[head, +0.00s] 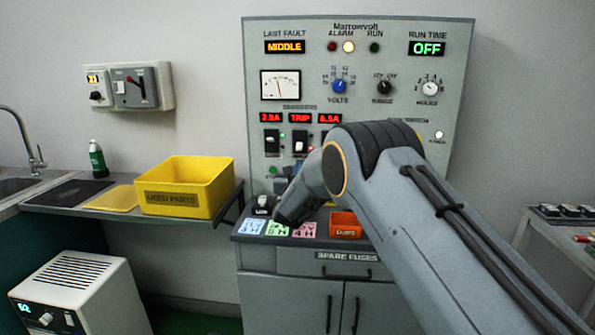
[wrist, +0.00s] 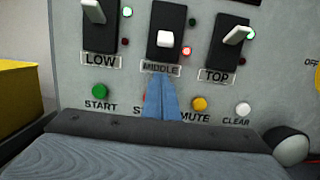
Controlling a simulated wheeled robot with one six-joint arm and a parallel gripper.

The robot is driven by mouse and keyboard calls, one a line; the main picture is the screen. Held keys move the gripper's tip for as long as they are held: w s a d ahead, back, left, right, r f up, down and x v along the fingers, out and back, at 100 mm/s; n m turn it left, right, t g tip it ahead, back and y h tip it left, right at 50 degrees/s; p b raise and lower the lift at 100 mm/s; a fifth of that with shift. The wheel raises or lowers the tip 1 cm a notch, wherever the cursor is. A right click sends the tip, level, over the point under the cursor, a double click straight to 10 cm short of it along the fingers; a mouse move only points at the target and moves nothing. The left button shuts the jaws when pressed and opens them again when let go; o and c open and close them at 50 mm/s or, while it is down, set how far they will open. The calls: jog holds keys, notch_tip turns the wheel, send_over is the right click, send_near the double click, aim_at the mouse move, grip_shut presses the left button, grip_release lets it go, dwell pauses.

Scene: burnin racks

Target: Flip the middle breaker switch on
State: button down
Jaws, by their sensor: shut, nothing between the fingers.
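The middle breaker switch (wrist: 165,38) is a white toggle on a black plate above the MIDDLE label. It shows short and blocky, unlike its neighbours; a red lamp beside it is lit. In the head view the middle breaker (head: 299,142) sits under a red TRIP display (head: 299,118). The low switch (wrist: 93,11) and the top switch (wrist: 238,35) each have a lit green lamp. My gripper (wrist: 163,78) is shut and empty, its blue fingers just below the middle switch, overlapping the MIDDLE label's lower edge. In the head view my arm hides most of the gripper.
Below the breakers are a green START button (wrist: 99,91), a mostly hidden red button (wrist: 147,97), a yellow MUTE button (wrist: 199,104) and a white CLEAR button (wrist: 243,109). An orange bin (head: 346,218) and coloured cards (head: 277,229) lie on the ledge. A yellow bin (head: 190,180) stands left.

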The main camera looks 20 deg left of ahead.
aim_at(299, 146)
jog(key=r, duration=0.1)
jog(key=s+r+p, duration=0.1)
jog(key=r+p, duration=0.1)
jog(key=shift+s+d+r, duration=0.2)
jog(key=shift+s+r, duration=0.1)
jog(key=shift+s, duration=0.05)
